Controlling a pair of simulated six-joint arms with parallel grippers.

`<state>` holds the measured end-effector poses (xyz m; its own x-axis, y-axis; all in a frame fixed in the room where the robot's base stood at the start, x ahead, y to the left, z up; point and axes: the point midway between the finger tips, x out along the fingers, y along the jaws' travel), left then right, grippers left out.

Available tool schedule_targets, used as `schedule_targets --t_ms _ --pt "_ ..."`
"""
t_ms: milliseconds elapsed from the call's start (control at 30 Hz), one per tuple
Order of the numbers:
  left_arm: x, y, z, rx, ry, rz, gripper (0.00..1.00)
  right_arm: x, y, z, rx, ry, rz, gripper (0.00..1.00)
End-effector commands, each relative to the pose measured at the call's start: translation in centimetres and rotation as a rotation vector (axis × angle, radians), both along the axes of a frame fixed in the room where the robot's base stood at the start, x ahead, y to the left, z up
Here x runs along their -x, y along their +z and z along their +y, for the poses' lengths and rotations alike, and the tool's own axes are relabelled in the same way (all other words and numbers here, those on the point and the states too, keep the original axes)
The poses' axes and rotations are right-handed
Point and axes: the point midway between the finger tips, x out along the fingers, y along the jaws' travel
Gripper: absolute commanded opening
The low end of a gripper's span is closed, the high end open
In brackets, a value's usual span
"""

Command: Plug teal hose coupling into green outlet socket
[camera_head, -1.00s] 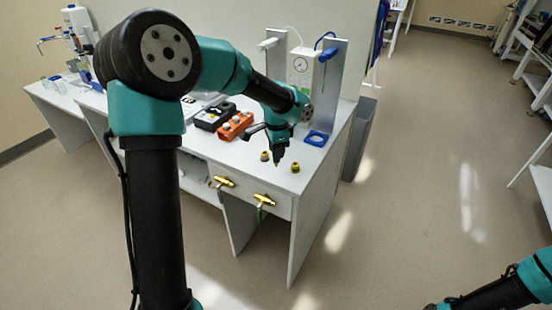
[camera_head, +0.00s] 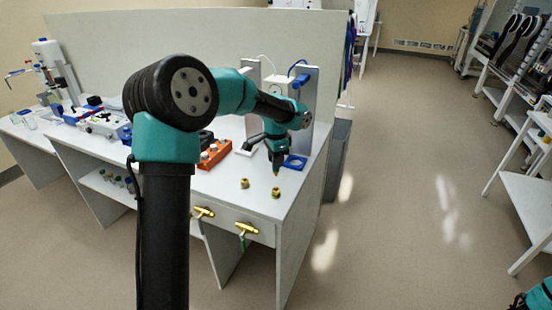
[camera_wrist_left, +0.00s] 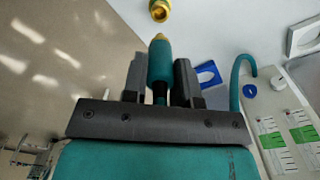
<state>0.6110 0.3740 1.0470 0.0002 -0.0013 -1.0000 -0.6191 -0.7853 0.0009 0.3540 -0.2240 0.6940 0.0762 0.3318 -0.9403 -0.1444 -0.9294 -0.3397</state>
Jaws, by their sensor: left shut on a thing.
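My left gripper (camera_head: 276,156) is over the near right part of the bench, pointing down. It is shut on the teal hose coupling (camera_wrist_left: 160,65), whose brass tip points away from the gripper in the left wrist view. A brass socket (camera_head: 276,192) stands just below the tip in the head view. A brass socket (camera_wrist_left: 159,10) shows ahead of the tip in the left wrist view, with a visible gap. A second brass socket (camera_head: 244,183) stands to the left. I cannot tell any green marking on the sockets. My right gripper is out of view.
Two yellow valve handles (camera_head: 203,212) (camera_head: 246,228) are on the bench front, with a green hose (camera_head: 243,244) below the right one. A blue square holder (camera_head: 295,162) and a metal upright (camera_head: 305,95) stand behind the gripper. An orange block (camera_head: 214,154) lies left.

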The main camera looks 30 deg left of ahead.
Motion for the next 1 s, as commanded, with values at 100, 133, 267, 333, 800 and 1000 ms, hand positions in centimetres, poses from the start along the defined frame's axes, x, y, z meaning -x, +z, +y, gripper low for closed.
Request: schedule_targets --t_ms 100,133,267,333,800,1000 --pt "0.0 -0.8 0.0 0.000 0.000 0.002 0.00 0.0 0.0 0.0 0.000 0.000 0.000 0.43" --pt "0.0 -1.0 0.0 0.000 0.001 0.001 0.00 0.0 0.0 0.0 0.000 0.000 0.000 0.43" --pt "0.0 -2.0 0.0 0.000 0.001 0.003 0.00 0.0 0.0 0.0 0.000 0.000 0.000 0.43" --pt "0.0 -2.6 0.0 0.000 0.001 0.001 0.00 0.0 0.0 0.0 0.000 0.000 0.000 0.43" --pt "0.0 -5.1 0.0 0.000 -0.001 0.000 0.00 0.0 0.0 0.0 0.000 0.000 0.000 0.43" --pt "0.0 -5.2 0.0 0.000 0.000 0.000 0.00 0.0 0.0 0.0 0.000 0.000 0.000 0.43"
